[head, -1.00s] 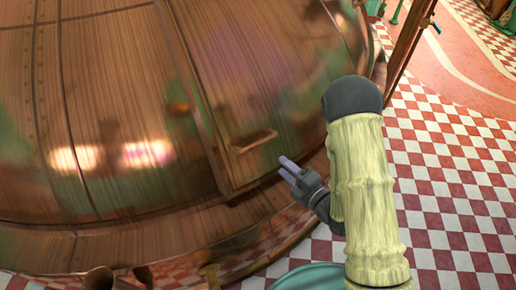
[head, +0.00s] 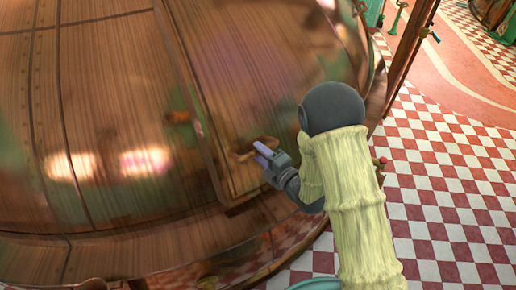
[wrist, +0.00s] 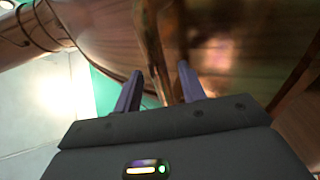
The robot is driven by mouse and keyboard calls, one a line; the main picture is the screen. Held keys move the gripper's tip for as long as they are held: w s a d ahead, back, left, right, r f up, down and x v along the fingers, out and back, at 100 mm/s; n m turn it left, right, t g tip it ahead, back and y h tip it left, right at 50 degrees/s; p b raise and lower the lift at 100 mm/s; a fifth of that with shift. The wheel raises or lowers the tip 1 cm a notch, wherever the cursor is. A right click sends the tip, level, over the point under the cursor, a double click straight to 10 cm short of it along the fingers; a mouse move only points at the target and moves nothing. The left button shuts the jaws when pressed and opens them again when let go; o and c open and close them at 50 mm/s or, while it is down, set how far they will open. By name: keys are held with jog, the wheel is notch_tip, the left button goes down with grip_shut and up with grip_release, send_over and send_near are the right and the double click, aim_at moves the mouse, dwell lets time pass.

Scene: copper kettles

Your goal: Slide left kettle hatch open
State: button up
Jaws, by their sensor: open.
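The copper kettle (head: 110,130) fills the left and middle of the head view. Its hatch (head: 222,95) is a raised panel on the curved side, with a small bar handle (head: 243,152) near its lower end. My gripper (head: 262,150) is at the handle's right end in the head view and covers part of it. Whether it touches the handle I cannot tell.
The red and white checkered floor (head: 450,190) at the right is mostly clear.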

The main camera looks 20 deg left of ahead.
jog(key=shift+x, duration=0.95)
grip_shut()
